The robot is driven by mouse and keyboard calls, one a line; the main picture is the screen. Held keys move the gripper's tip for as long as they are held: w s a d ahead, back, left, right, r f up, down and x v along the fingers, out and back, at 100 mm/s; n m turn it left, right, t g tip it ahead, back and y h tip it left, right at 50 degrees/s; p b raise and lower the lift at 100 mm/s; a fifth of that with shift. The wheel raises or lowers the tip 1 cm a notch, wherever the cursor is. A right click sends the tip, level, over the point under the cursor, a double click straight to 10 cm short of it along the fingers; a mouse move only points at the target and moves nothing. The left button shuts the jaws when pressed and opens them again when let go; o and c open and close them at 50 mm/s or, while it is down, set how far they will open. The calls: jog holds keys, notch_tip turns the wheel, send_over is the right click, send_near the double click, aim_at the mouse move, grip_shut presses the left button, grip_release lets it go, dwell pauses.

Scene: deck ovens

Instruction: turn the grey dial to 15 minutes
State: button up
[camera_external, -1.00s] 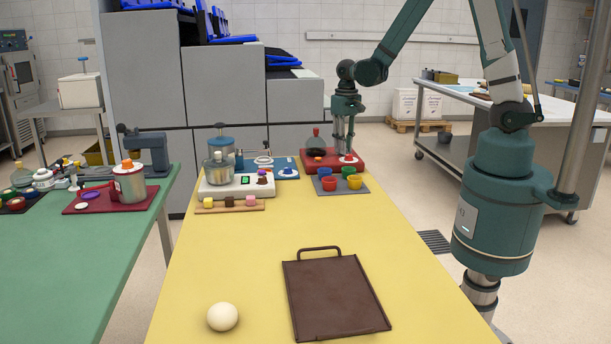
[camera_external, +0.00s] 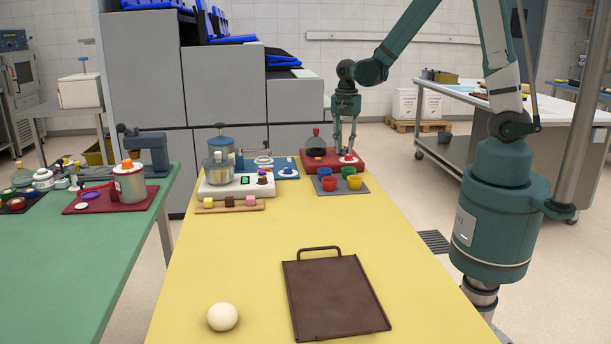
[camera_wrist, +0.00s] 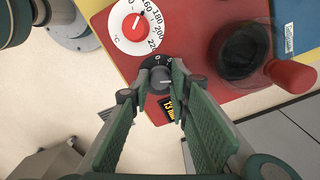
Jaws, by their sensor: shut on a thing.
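The grey dial (camera_wrist: 160,79) is a small round knob on the red unit (camera_wrist: 106,30) in the wrist view. My gripper (camera_wrist: 160,72) is shut on it, with one fingertip on each side. A dark display (camera_wrist: 167,110) with yellow figures beside the dial seems to read 13 min, partly hidden by a finger. A red dial (camera_wrist: 136,27) on a white ring with temperature numbers and a °C mark sits just above the grey dial. In the external view my gripper (camera_external: 346,152) reaches down to the red unit (camera_external: 312,166) at the table's far end; the grey dial is too small to make out there.
A dark round vessel with a red handle (camera_wrist: 290,76) stands right of the dials. In the external view, a grey mat (camera_external: 328,190) with coloured cups lies just in front. A white unit (camera_external: 218,192) with a pot stands left. The yellow table's middle (camera_external: 310,228) is clear.

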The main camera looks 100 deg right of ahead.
aim_at(344, 149)
jog(key=shift+m, duration=1.3)
jog(key=o, duration=0.9)
jog(key=shift+r, duration=0.1)
jog(key=shift+r, duration=5.9)
jog(key=shift+a, duration=0.1)
